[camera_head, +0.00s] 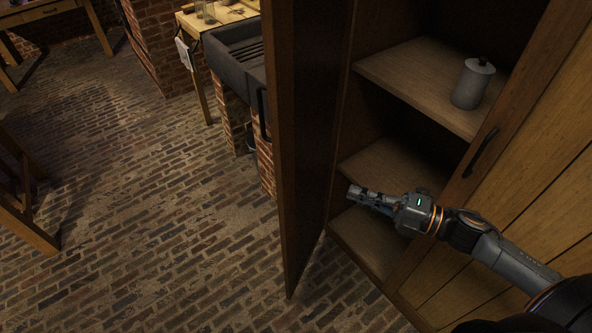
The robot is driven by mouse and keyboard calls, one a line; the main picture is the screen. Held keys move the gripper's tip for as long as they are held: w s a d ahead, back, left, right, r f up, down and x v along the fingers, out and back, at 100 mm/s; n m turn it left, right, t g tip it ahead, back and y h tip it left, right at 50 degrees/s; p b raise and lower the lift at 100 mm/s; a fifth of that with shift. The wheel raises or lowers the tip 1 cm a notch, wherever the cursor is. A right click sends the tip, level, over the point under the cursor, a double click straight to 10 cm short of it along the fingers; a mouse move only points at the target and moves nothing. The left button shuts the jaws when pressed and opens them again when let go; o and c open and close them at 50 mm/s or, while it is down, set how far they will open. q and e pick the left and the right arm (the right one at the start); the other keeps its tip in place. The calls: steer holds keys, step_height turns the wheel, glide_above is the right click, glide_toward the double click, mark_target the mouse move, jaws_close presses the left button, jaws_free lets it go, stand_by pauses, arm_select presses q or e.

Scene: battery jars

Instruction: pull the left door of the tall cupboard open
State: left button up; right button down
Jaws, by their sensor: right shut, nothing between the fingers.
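The tall cupboard's left door (312,130) stands wide open, swung out toward the left of the picture, with its inner face toward the cupboard opening. A dark handle (263,115) shows at the door's free edge. The right door (530,180) is shut and has its own dark handle (481,154). My right gripper (352,192) is shut and empty, in front of the open half of the cupboard. It is to the right of the open door, near its inner face; I cannot tell whether they touch. My left gripper is not in view.
Inside the cupboard, a grey lidded jar (472,84) stands on the upper shelf (410,75). Lower shelves (385,160) look bare. A dark stone sink (235,60) on brick supports and a wooden table (222,16) stand behind the door.

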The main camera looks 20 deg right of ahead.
steer(key=p, duration=0.4)
glide_toward(286, 171)
steer(key=x, duration=0.6)
steer(key=shift+r, duration=0.15)
steer(key=shift+w+a, duration=0.3)
steer(key=shift+w, duration=0.15)
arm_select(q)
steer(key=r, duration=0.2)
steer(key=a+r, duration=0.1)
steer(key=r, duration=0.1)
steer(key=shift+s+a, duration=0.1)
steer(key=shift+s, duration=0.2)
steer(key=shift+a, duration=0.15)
arm_select(e)
steer(key=shift+a, duration=0.1)
